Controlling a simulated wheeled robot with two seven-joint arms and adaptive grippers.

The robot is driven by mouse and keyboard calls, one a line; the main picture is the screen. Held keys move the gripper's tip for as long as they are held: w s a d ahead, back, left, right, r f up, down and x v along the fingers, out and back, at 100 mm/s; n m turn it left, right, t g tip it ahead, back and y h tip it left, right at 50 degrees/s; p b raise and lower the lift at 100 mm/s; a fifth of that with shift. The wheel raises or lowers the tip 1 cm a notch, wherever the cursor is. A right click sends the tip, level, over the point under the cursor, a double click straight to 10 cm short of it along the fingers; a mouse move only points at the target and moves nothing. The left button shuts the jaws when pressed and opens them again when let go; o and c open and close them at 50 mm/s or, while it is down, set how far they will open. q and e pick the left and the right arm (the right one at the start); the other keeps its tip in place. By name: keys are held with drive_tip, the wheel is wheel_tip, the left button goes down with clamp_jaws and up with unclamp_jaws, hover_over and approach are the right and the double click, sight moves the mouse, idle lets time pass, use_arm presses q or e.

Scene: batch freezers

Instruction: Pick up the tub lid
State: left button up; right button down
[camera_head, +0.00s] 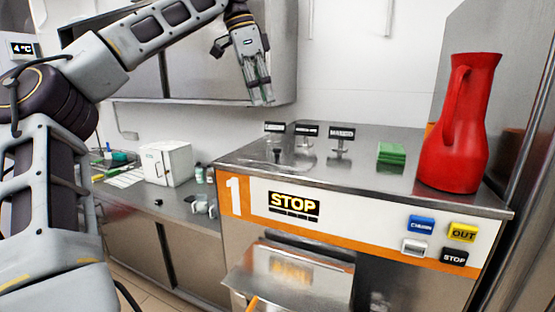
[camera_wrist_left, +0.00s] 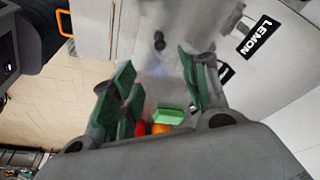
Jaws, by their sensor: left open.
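A clear lid with a black knob (camera_head: 277,156) lies at the left of the steel machine top (camera_head: 362,186); its edges are hard to make out. In the left wrist view, a small black knob (camera_wrist_left: 159,41) shows on a grey surface beyond my fingers, likely the same lid's. My left gripper (camera_head: 262,98) hangs above the back left of the machine top, pointing down. It is open and empty, apart from the lid. In the left wrist view, its green-padded fingers (camera_wrist_left: 158,82) stand apart. My right gripper is not in view.
Small label stands (camera_head: 340,143) line the back of the machine top. A green block (camera_head: 391,154) and a tall red jug (camera_head: 461,130) stand to the right. A wall cabinet (camera_head: 205,70) is behind my gripper. A white box (camera_head: 166,163) sits on the left counter.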

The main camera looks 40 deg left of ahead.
use_arm(q)
drive_tip(key=shift+a, duration=0.15)
drive_tip(key=shift+w, duration=0.1)
drive_tip(key=shift+x, duration=4.35)
drive_tip(key=shift+x, duration=2.6)
drive_tip(key=shift+w, duration=0.1)
clamp_jaws()
drive_tip(key=shift+r, duration=0.2)
wheel_tip(320, 180, up, 10)
